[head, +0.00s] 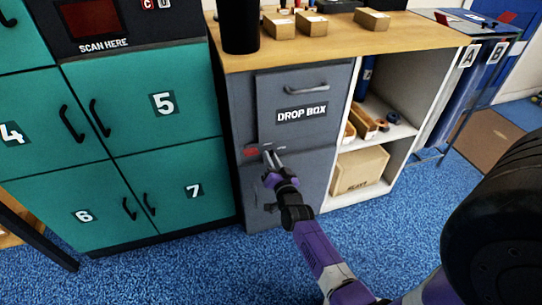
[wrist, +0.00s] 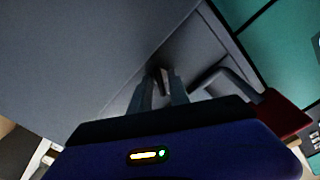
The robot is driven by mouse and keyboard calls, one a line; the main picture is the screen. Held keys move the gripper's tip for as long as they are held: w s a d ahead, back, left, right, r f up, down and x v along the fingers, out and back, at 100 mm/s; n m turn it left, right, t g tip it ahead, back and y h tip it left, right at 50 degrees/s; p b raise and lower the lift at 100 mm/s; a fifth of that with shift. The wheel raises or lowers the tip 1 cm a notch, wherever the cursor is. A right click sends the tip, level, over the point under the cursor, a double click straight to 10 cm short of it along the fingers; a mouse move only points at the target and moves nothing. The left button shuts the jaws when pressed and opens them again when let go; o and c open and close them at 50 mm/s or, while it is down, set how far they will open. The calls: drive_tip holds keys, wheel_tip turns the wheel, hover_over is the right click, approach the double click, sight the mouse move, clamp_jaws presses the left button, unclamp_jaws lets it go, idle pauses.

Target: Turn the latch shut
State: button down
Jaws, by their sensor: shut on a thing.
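The grey drop box cabinet (head: 303,150) stands in the middle of the head view. The latch is a small dark piece on its front, below the DROP BOX label (head: 302,113). My gripper (head: 268,153) reaches it from the front. In the wrist view my gripper (wrist: 160,82) has its two fingers closed on the small dark latch (wrist: 158,73). The fingers hide most of the latch, and its exact angle is hard to tell. A red plate (head: 251,152) sits just left of the fingertips; it also shows in the wrist view (wrist: 285,115).
A grey bent handle (wrist: 225,76) is close beside the fingers. Teal lockers (head: 165,105) stand to the left. An open white shelf (head: 392,130) with a carton (head: 360,171) is to the right. Small boxes rest on the wooden counter (head: 400,38). The blue floor (head: 210,262) in front is clear.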

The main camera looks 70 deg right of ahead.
drive_tip(key=shift+a+n+p, duration=0.1)
drive_tip(key=shift+n+p, duration=1.45)
drive_tip(key=shift+n, duration=1.75)
drive_tip(key=shift+f, duration=0.1)
drive_tip(key=c, duration=1.5)
unclamp_jaws()
drive_tip(key=shift+p+v, duration=1.2)
drive_tip(key=shift+v, duration=2.7)
